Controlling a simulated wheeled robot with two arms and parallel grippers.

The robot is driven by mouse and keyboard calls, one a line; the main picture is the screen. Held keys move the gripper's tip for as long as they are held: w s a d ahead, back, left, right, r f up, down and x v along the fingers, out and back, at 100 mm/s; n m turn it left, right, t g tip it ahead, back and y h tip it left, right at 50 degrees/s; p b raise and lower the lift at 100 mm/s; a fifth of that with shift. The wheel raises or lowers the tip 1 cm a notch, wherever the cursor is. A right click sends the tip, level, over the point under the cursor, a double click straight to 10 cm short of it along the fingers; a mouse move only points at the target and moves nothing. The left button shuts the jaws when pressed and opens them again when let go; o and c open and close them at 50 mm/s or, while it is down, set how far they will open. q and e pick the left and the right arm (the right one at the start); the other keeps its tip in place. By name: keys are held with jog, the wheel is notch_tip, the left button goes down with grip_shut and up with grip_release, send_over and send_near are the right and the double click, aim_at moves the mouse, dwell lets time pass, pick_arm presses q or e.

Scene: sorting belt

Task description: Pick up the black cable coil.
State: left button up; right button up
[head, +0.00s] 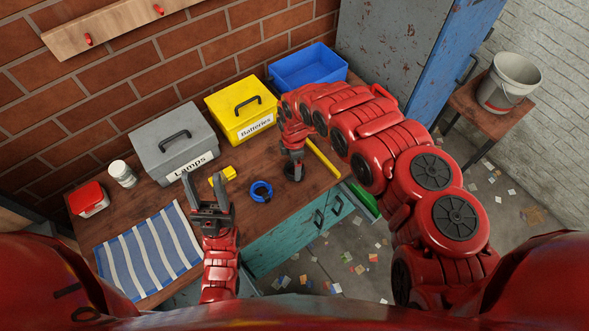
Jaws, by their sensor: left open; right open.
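A dark round shape that looks like the black cable coil (291,177) lies on the wooden bench near its front edge. My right gripper (294,168) points down right at it and covers part of it. The jaws are open; whether they touch the coil I cannot tell. A blue cable coil (261,191) lies just to the left of it. My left gripper (209,199) is open and empty, over the bench between the striped cloth and the blue coil.
Grey Lamps box (172,146), yellow Batteries box (240,108) and open blue bin (307,67) stand along the wall. A yellow block (222,176), yellow strip (323,158), white jar (122,174), red-topped container (88,199) and striped cloth (148,252) are on the bench.

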notch_tip(320, 180, down, 3)
jog(key=shift+w+r+p, duration=0.1)
jog(key=shift+r+p, duration=0.1)
jog(key=shift+p, duration=0.25)
jog(key=shift+f, duration=0.7)
jog(key=c, duration=1.2)
jog(key=shift+c, duration=0.2)
jog(key=shift+r, duration=0.15)
